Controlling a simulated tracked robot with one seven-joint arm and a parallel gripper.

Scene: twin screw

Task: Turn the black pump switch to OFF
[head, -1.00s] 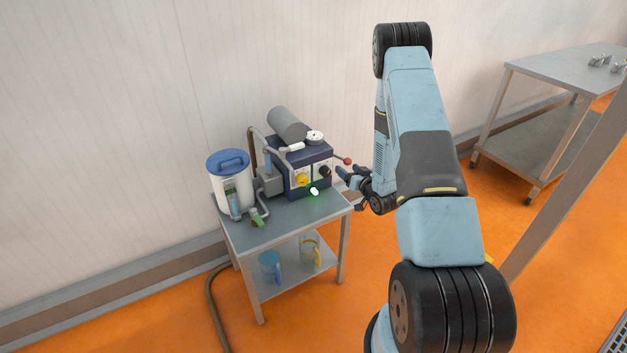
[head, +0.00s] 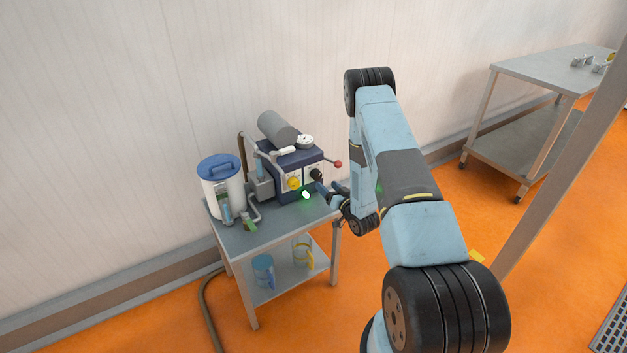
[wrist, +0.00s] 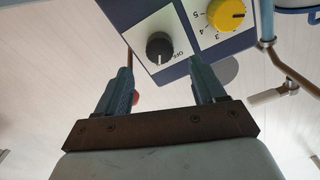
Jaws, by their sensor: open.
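The black pump switch (wrist: 159,47) is a round knob on a white panel of the dark blue pump box (wrist: 120,12). The letters "OFF" show beside it in the wrist view. In the head view the black switch (head: 316,174) is on the front of the pump box, right of the yellow dial (head: 293,184). My gripper (wrist: 163,78) is open and empty. Its two blue fingers point at the panel, with the switch seen between and beyond their tips. No contact with the switch shows. In the head view my gripper (head: 323,190) is close in front of the box.
The yellow numbered dial (wrist: 226,14) is just beside the switch. A red-ball lever (head: 338,164) sticks out right of the box. A white canister with blue lid (head: 221,190) stands on the left of the small table (head: 270,234).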

